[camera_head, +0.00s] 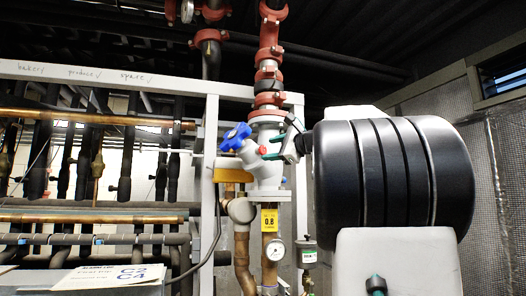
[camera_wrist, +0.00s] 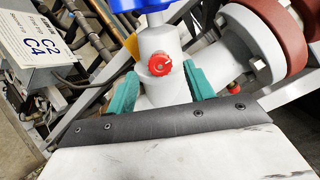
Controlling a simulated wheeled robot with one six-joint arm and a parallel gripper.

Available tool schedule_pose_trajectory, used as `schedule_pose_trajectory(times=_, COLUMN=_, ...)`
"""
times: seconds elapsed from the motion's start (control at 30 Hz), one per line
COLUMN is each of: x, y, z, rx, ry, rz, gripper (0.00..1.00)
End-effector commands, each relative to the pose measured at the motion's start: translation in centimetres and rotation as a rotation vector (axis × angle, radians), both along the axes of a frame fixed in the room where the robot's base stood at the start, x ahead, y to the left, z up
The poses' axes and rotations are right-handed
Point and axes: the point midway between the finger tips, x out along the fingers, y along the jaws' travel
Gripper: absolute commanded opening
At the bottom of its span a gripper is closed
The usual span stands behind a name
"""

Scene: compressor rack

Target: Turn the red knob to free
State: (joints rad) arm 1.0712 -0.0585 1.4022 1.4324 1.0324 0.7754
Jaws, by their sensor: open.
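The red knob (camera_wrist: 165,65) is a small round cap on the grey valve body (camera_wrist: 160,42), seen near the middle of the wrist view. My gripper (camera_wrist: 164,84) is open, with one green finger on either side of the valve body just below the knob. In the head view my gripper (camera_head: 277,146) reaches in from the right, close to the knob. I cannot tell whether the fingers touch the valve or the knob.
A blue handwheel (camera_head: 236,137) tops the valve. Red flanged pipe (camera_head: 268,60) rises above it. A yellow tag (camera_head: 269,220) and a pressure gauge (camera_head: 275,250) are below. A white frame (camera_head: 110,76) and copper pipes (camera_head: 90,117) fill the left.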

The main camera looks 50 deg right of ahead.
Motion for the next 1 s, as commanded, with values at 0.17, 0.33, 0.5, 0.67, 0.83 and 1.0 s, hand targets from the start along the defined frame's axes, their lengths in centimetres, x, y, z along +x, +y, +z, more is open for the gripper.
schedule_pose_trajectory(times=0.17, x=2.7, y=-0.1, z=-0.1, rx=0.0, ry=0.002, rz=0.003, gripper=0.53)
schedule_pose_trajectory(times=0.33, x=3.7, y=-0.1, z=0.0, rx=-0.001, ry=0.0, rz=0.001, gripper=0.53)
schedule_pose_trajectory(times=0.5, x=3.9, y=-0.2, z=0.0, rx=-0.001, ry=0.0, rz=0.0, gripper=0.53)
schedule_pose_trajectory(times=0.67, x=3.8, y=-0.2, z=0.0, rx=-0.001, ry=0.0, rz=0.0, gripper=0.33)
schedule_pose_trajectory(times=0.83, x=3.8, y=-0.2, z=0.0, rx=-0.001, ry=0.0, rz=0.0, gripper=0.08)
schedule_pose_trajectory(times=1.0, x=3.8, y=-0.2, z=0.0, rx=-0.071, ry=0.004, rz=0.0, gripper=0.08)
